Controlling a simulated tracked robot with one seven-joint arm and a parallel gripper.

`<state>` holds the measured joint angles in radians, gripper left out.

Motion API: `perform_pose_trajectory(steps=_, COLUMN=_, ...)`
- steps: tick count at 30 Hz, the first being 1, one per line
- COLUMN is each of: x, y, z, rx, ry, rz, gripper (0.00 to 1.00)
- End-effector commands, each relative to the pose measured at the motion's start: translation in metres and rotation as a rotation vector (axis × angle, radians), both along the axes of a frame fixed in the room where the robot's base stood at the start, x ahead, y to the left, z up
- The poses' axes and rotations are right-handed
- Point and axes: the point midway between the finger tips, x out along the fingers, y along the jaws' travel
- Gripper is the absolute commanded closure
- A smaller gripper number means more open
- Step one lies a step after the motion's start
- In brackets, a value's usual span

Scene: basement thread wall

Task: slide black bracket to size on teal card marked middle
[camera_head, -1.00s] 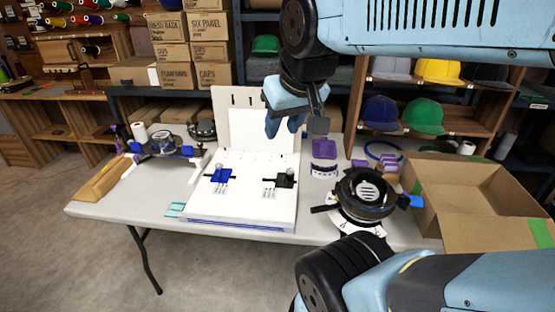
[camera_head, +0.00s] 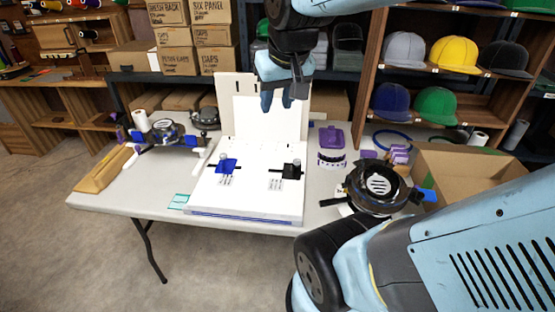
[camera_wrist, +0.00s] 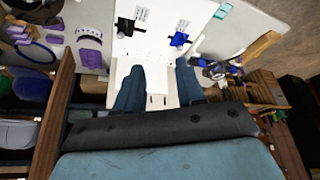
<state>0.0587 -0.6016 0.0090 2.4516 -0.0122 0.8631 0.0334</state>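The black bracket (camera_head: 291,169) sits on the right half of the white board (camera_head: 249,207), beside a small printed scale; it also shows in the wrist view (camera_wrist: 126,26). The blue bracket (camera_head: 227,166) sits to its left on the same board. The teal card (camera_head: 179,201) lies flat on the table at the board's front left corner; its marking is too small to read. My gripper (camera_head: 277,100) hangs above the back of the board, in front of its upright panel, apart from both brackets. In the wrist view its two blue fingers (camera_wrist: 160,88) are apart with nothing between them.
A round black cap fixture (camera_head: 378,187) and an open cardboard box (camera_head: 470,165) stand at the right. A purple item (camera_head: 332,137) lies behind. Another fixture (camera_head: 166,132) and a wooden tray (camera_head: 104,170) are at the left.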

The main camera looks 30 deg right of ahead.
Motion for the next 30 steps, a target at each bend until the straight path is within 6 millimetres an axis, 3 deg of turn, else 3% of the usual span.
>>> perform_pose_trajectory(steps=8, x=0.064, y=-0.028, z=-0.03, rx=0.006, ry=0.097, rz=-0.115, gripper=0.62)
perform_pose_trajectory(steps=17, x=0.124, y=-0.065, z=-0.079, rx=0.03, ry=0.193, rz=-0.232, gripper=0.62)
perform_pose_trajectory(steps=30, x=0.189, y=-0.13, z=-0.184, rx=0.089, ry=0.327, rz=-0.399, gripper=0.62)
